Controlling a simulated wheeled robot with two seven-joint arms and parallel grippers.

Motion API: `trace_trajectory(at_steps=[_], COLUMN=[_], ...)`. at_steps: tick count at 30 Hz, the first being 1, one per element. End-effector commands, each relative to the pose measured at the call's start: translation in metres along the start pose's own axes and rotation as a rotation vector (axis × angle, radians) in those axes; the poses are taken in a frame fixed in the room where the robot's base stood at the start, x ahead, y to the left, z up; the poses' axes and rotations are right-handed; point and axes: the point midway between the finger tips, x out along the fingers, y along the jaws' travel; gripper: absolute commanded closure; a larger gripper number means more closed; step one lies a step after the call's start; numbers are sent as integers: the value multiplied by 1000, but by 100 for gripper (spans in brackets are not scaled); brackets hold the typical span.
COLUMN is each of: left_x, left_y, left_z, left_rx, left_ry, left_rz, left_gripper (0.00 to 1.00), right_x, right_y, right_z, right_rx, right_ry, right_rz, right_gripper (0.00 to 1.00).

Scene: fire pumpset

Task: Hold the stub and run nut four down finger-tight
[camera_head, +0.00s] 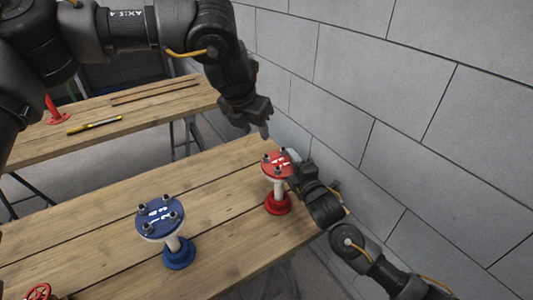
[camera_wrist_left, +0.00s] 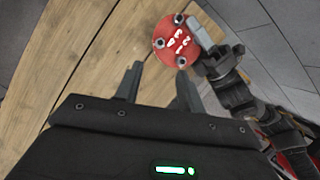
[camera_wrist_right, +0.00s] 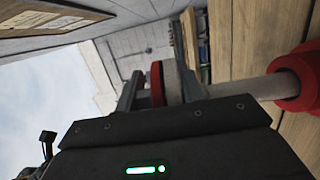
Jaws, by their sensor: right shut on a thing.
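The red stub stands upright on the wooden bench, with a red numbered top flange (camera_head: 276,163), a pale pipe and a round red base (camera_head: 278,204). The flange (camera_wrist_left: 172,48) shows nuts near its rim in the left wrist view. My right gripper (camera_head: 293,170) is shut on the stub just at its flange, from the right side; the red rim (camera_wrist_right: 157,84) shows between its fingers in the right wrist view. My left gripper (camera_head: 262,128) is above and behind the flange, pointing down. Its fingers (camera_wrist_left: 158,74) are apart and empty, clear of the nuts.
A blue-flanged stub (camera_head: 160,216) with several nuts stands left on the same bench (camera_head: 100,215). A grey block wall (camera_head: 400,110) rises close on the right. Another bench (camera_head: 150,125) stands behind with a yellow-black tool (camera_head: 95,125).

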Motion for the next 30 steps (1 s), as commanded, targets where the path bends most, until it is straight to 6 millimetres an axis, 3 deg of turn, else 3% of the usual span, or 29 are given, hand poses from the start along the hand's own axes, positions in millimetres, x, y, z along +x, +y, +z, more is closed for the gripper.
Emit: trace_trajectory(at_steps=[5, 18, 24, 30], left_x=[16, 97, 116, 120], left_y=[-1, 0, 0, 0], left_z=[-1, -1, 0, 0], left_rx=[2, 2, 3, 3], left_ry=[4, 4, 2, 1], left_rz=[-2, -1, -1, -2], left_gripper=[61, 61, 61, 61], right_x=[0, 0, 0, 0], right_y=[-1, -1, -1, -1], right_z=[0, 0, 0, 0], right_rx=[-1, -1, -1, -1], right_ry=[0, 0, 0, 0], right_rz=[-2, -2, -2, -2], right_gripper=[100, 100, 100, 100])
